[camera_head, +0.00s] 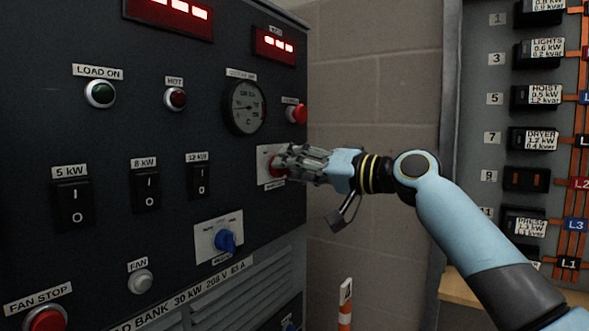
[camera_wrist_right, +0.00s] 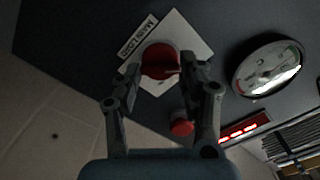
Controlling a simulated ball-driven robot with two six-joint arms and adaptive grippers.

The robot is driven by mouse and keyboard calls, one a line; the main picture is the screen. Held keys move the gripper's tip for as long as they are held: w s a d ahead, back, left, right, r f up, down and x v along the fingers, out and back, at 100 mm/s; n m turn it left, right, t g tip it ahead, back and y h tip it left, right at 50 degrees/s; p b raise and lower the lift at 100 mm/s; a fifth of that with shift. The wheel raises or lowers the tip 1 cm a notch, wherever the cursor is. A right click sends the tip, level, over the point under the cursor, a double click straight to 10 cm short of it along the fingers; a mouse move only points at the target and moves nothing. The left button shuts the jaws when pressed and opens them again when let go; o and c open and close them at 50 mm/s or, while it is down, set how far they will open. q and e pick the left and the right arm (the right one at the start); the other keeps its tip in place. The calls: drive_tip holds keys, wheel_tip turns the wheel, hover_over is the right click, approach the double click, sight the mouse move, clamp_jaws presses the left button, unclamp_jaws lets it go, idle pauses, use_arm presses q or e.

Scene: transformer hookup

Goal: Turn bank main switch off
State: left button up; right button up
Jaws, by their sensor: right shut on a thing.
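The bank main switch is a red rotary knob (camera_head: 275,168) on a white plate (camera_head: 264,155) at the right side of the dark load bank panel. My right gripper (camera_head: 286,163) reaches it from the right and its fingers cover much of it. In the right wrist view the red knob (camera_wrist_right: 158,57) sits between the two fingertips (camera_wrist_right: 163,72), which are shut on it. The label beside it in that view appears to read "MAIN LOAD". The knob's exact pointing direction cannot be told. My left gripper is out of view.
A red button (camera_head: 298,113) and a round gauge (camera_head: 245,107) sit just above the knob. A blue selector (camera_head: 226,241) is below, and black rocker switches (camera_head: 146,192) are to the left. A breaker panel (camera_head: 530,96) stands at the right. A padlock-like piece (camera_head: 340,218) hangs below my wrist.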

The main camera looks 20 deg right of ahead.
drive_tip(key=shift+f, duration=0.15)
drive_tip(key=o, duration=1.2)
drive_tip(key=shift+v, duration=6)
